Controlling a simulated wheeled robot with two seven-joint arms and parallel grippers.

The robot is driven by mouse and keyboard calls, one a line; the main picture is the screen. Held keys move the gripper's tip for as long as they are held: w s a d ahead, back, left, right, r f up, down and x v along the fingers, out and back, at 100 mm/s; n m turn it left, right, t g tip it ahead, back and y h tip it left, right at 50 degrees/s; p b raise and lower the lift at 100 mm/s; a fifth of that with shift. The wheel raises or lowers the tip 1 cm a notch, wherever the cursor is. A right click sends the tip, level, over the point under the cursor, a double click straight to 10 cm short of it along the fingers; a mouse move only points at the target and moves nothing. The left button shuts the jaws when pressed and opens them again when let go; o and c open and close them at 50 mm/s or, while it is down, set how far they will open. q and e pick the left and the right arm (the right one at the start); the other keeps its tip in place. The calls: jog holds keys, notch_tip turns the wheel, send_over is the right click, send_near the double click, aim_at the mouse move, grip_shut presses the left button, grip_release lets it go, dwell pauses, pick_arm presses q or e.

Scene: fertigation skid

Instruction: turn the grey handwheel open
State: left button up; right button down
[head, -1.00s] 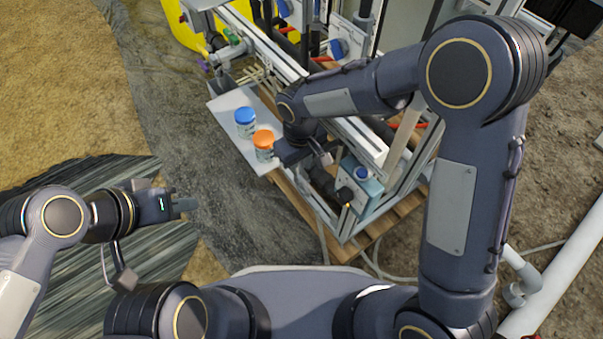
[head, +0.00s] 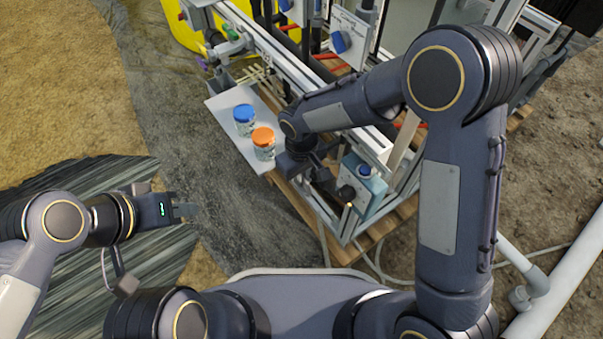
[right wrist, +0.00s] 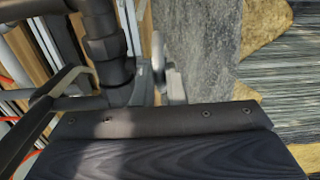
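The grey handwheel (right wrist: 159,52) shows nearly edge-on in the right wrist view, as a thin pale disc beside a dark pipe fitting (right wrist: 106,45). In the head view I cannot make it out; my right gripper and forearm cover that spot. My right gripper (head: 312,180) is low at the near side of the skid. In the right wrist view, pale grey finger parts (right wrist: 176,88) show just past my dark gripper body, close to the wheel. Whether they touch or grip it is not clear. My left gripper (head: 186,210) is empty, away to the left.
A blue-lidded jar (head: 244,120) and an orange-lidded jar (head: 263,143) stand on a white shelf (head: 222,100) left of my right gripper. A teal box (head: 363,187) with a dark knob is close on its right. The skid's metal frame (head: 385,150) runs behind.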

jog(key=shift+r+p, duration=0.1)
jog(key=shift+p, duration=0.2)
jog(key=p, duration=0.2)
jog(key=g+h+p, duration=0.1)
jog(key=p, duration=0.1)
jog(key=shift+w+a+r+g, duration=0.1)
jog(key=shift+w+a+g, duration=0.1)
jog(key=shift+w+g, duration=0.15)
jog(key=shift+w+a+f+g+h+p, duration=0.1)
jog(key=shift+f+g+h+p, duration=0.15)
jog(key=shift+f+h+p, duration=0.05)
jog(key=c, duration=1.8)
grip_release()
jog(key=shift+o, duration=0.2)
